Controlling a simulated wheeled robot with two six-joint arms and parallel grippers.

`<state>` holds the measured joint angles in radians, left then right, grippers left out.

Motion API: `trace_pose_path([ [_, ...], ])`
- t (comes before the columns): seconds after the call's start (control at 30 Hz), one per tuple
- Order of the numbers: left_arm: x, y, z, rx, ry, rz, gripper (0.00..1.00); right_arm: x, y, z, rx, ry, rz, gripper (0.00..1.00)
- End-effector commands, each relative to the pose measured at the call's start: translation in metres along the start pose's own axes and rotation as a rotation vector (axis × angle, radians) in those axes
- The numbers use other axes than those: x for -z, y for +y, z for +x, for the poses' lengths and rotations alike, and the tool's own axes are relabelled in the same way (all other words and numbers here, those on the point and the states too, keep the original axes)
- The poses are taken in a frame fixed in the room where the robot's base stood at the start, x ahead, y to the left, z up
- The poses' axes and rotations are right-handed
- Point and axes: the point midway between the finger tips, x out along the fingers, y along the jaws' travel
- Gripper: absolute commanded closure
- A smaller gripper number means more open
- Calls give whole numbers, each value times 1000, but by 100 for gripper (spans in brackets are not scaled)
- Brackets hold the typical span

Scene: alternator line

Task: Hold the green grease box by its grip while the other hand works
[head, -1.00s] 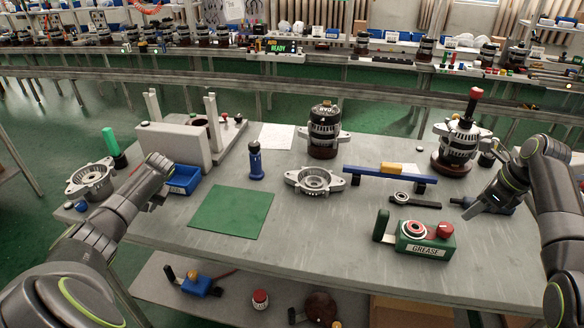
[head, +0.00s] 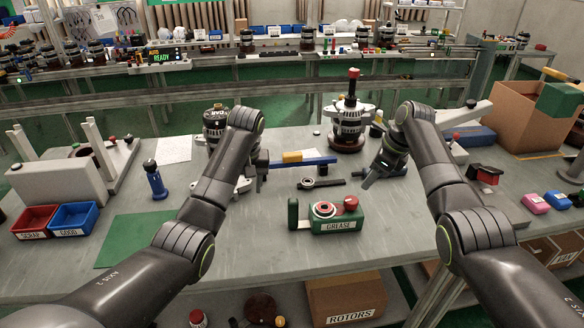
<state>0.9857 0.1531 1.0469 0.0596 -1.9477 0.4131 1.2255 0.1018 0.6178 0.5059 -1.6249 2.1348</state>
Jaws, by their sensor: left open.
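The green grease box (head: 338,226) stands on the grey table near its front edge, with a white GREASE label facing me. Its upright dark green grip (head: 293,213) is at its left end. A red-ringed opening and a red knob are on top. My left gripper (head: 257,183) is open, above the table to the upper left of the grip and apart from it. My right gripper (head: 370,181) hangs to the upper right of the box, clear of it. Its jaws are too small and dark to read. Nothing touches the box.
A blue bar with a yellow block (head: 293,157) and a dark wrench-like tool (head: 320,183) lie behind the box. An alternator (head: 350,127) stands farther back. A green mat (head: 140,237), red bin (head: 35,221) and blue bin (head: 73,218) are left. The table around the box is clear.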

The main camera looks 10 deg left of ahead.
Motion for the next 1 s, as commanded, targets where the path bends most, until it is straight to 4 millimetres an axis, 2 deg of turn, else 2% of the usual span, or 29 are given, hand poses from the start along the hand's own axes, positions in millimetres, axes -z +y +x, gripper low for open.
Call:
trace_pose_path([
  [0.03, -4, 26, -18, -26, 10, 10, 47, 0, 0, 0, 0, 0, 0, 64],
  [0.1, -9, 54, -37, -53, 20, 14, 47, 0, 0, 0, 0, 0, 0, 64],
  [0.2, -17, 83, -59, -80, 29, 18, 47, 0, 0, 0, 0, 0, 0, 64],
  [0.3, -24, 103, -74, -98, 35, 22, 47, 0, 0, 0, 0, 0, 0, 64],
  [0.43, -29, 114, -82, -107, 37, 23, 47, 0, 0, 0, 0, 0, 0, 64],
  [0.57, -29, 117, -74, -108, 34, 23, 47, 0, 0, 0, 0, 0, 0, 64],
  [0.67, -29, 118, -59, -108, 34, 22, 47, 0, 0, 0, 0, 0, 0, 64],
  [1.0, -27, 126, 8, -108, 34, 23, 47, 0, 0, 0, 0, 0, 0, 64],
])
